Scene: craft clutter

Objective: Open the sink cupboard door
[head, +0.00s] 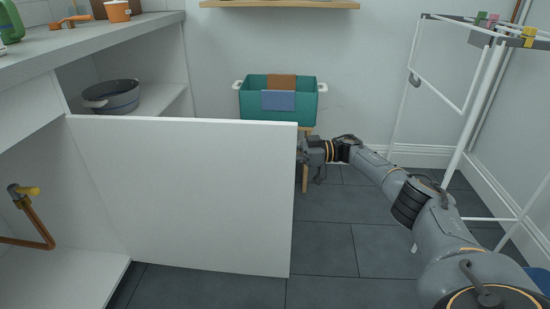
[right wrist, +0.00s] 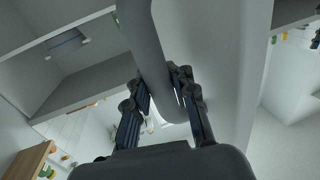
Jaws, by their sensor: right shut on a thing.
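The sink cupboard door (head: 190,195) is a plain white panel. It stands swung wide open, out from the counter, and the cupboard inside (head: 75,280) shows to its left. My right gripper (head: 307,151) is at the door's free edge, partly hidden behind it. In the right wrist view, my right gripper (right wrist: 160,92) is shut on the door's grey bar handle (right wrist: 148,40), which runs between its fingers. The door panel (right wrist: 222,60) rises beside the handle there. The handle is hidden in the head view. My left gripper is not in view.
Copper pipe with a yellow tap (head: 32,191) is inside the cupboard. A dark pot (head: 112,97) sits on a shelf behind the door. A teal tub (head: 278,98) stands on a wooden stand beyond. A white drying rack (head: 452,150) is at right. Dark floor (head: 330,245) is clear right of the door.

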